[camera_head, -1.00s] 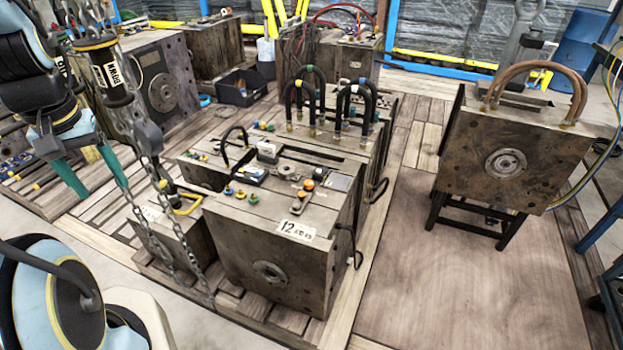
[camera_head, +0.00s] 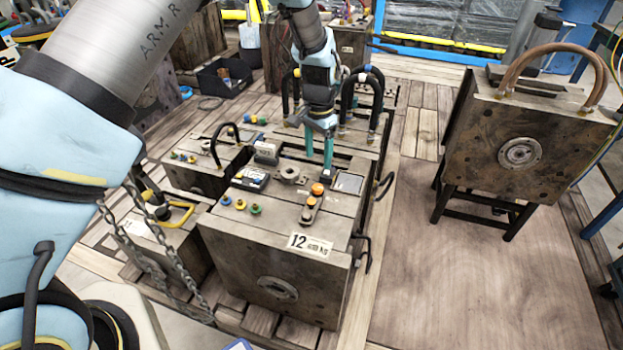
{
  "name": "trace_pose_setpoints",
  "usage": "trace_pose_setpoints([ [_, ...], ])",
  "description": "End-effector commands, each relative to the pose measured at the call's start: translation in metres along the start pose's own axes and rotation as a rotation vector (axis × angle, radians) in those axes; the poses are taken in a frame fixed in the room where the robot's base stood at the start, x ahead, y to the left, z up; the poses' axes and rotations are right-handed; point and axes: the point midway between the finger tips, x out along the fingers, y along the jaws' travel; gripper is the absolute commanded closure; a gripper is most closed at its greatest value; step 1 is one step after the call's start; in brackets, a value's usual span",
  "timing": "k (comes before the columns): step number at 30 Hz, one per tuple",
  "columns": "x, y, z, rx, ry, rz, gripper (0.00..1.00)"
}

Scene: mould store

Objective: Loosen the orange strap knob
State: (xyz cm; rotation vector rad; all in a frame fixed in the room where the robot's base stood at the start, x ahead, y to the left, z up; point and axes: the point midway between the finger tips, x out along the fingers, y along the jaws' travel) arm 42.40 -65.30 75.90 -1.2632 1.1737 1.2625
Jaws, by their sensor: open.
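The orange strap knob (camera_head: 317,189) sits on a short metal strap (camera_head: 308,214) on top of the mould block marked 12 (camera_head: 250,255). A smaller orange-brown piece lies on the strap just in front of the knob. My gripper (camera_head: 319,157) points down with its teal fingers apart and nothing between them. In the picture it is just above and behind the knob, and I see no contact with it. Its exact height over the block is hard to tell.
Black hose loops (camera_head: 362,95) rise behind my gripper. Yellow, orange, blue and green fittings (camera_head: 240,204) and a small box (camera_head: 250,178) sit left of the strap. A chain (camera_head: 165,245) hangs at left. Another mould (camera_head: 520,150) stands on a black stand at right.

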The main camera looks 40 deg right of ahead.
Motion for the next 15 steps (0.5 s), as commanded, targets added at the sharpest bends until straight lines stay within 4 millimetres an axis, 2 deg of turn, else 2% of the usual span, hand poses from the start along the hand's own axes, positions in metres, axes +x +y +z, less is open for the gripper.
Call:
trace_pose_setpoints([
  [5, 0.022, 0.002, 0.000, 0.002, -0.005, 0.002, 0.31],
  [15, 0.082, 0.001, 0.001, 0.001, -0.003, 0.001, 0.31],
])
